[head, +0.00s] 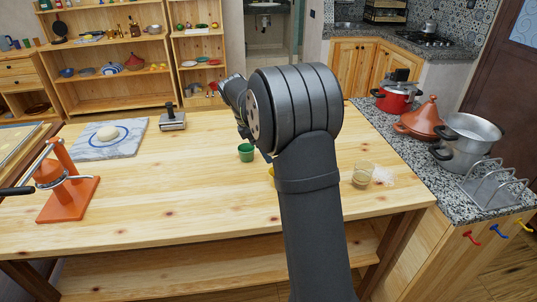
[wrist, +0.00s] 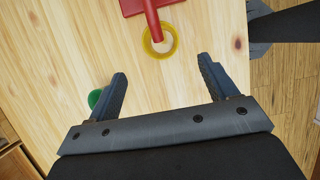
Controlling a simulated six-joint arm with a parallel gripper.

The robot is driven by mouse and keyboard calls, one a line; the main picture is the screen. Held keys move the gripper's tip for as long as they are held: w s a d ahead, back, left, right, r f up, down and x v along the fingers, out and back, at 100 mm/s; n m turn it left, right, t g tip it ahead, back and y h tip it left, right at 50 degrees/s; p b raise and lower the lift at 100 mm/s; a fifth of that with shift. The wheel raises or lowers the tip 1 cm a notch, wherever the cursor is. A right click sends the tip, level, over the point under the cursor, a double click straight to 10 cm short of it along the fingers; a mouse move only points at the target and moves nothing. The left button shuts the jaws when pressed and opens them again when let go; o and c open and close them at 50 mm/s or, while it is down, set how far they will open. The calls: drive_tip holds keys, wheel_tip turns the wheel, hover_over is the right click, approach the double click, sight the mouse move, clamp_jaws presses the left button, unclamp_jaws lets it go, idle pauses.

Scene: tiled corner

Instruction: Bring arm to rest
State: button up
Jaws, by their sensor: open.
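My gripper (wrist: 162,66) is open in the wrist view, its two dark fingers spread wide with nothing between them. A yellow ring-shaped thing (wrist: 174,43) lies just beyond the fingertips. A green thing (wrist: 95,98) shows beside the left finger. In the head view my arm rises in the middle over the wooden table (head: 200,195) and hides the fingers. A yellow edge (head: 271,171) peeks out left of the arm.
A green cup (head: 246,153) stands left of the arm, a glass (head: 362,174) right of it. An orange press (head: 68,190), a marble slab (head: 85,150) with dough and a metal press (head: 172,121) are at the left. Pots (head: 462,140) and a tagine (head: 420,120) stand on the right counter.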

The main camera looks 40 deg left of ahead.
idle(0.3)
drive_tip(key=x, duration=1.2)
drive_tip(key=shift+s, duration=0.1)
drive_tip(key=shift+a+r, duration=0.25)
drive_tip(key=shift+r, duration=0.1)
drive_tip(key=shift+s+a+r, duration=0.15)
drive_tip(key=shift+s+a, duration=0.35)
drive_tip(key=shift+s, duration=0.1)
drive_tip(key=shift+s+a+r, duration=0.15)
drive_tip(key=shift+s+a, duration=0.4)
drive_tip(key=shift+s, duration=0.05)
